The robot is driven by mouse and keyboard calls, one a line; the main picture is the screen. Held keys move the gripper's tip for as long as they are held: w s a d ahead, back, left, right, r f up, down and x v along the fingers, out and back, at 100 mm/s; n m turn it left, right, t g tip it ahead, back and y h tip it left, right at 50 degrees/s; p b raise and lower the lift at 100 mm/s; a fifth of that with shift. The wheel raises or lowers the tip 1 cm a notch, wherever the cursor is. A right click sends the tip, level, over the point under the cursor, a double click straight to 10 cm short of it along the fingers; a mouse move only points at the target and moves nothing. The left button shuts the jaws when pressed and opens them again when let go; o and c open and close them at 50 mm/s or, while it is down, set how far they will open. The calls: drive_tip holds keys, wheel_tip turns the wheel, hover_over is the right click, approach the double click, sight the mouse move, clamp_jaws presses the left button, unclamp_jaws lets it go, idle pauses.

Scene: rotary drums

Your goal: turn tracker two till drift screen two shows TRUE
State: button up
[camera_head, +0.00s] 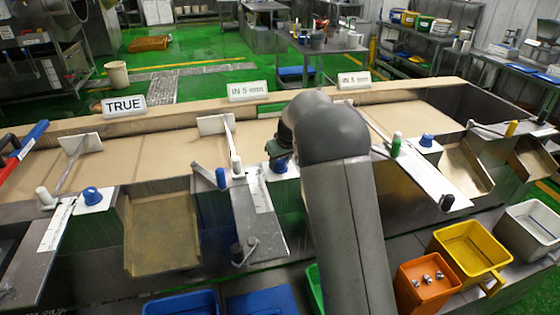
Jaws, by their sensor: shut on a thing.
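Three screens stand along the far edge of the line. The left one (124,105) reads TRUE, the middle one, drift screen two (249,91), reads IN 5 mm, and the right one (354,79) reads IN 1 mm. The middle blue knob (280,166), which I take as tracker two, sits on a white block. My gripper (280,154) is over it from above and shut on it. My arm hides part of the gripper, so the fingertips are hard to make out. Similar blue knobs stand at the left (91,195) and right (426,140) stations.
White-tipped levers (236,164) and ruled metal plates (262,195) stand close left of the middle knob. A tan belt (150,155) runs behind. Orange (424,290), yellow (468,250) and white (530,230) bins stand at front right, blue bins (180,304) at front.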

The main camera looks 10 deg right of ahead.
drive_tip(key=shift+d+f+n+y+b, duration=0.15)
drive_tip(key=shift+n+y+b, duration=0.25)
drive_tip(key=shift+n+b, duration=0.7)
drive_tip(key=shift+n+g+y+b, duration=0.4)
drive_tip(key=shift+n+b, duration=0.45)
drive_tip(key=shift+n, duration=0.35)
drive_tip(key=n, duration=0.2)
drive_tip(key=n+g+y, duration=0.1)
drive_tip(key=shift+r+n, duration=0.25)
drive_tip(key=shift+n, duration=0.05)
drive_tip(key=shift+n+g+p, duration=0.65)
drive_tip(key=shift+n+g, duration=0.05)
drive_tip(key=shift+n, duration=1.1)
drive_tip(key=o, duration=1)
drive_tip(key=shift+y, duration=0.3)
drive_tip(key=shift+c, duration=0.2)
drive_tip(key=v, duration=1.7)
drive_tip(key=shift+r+p, duration=0.25)
drive_tip(key=shift+p, duration=0.1)
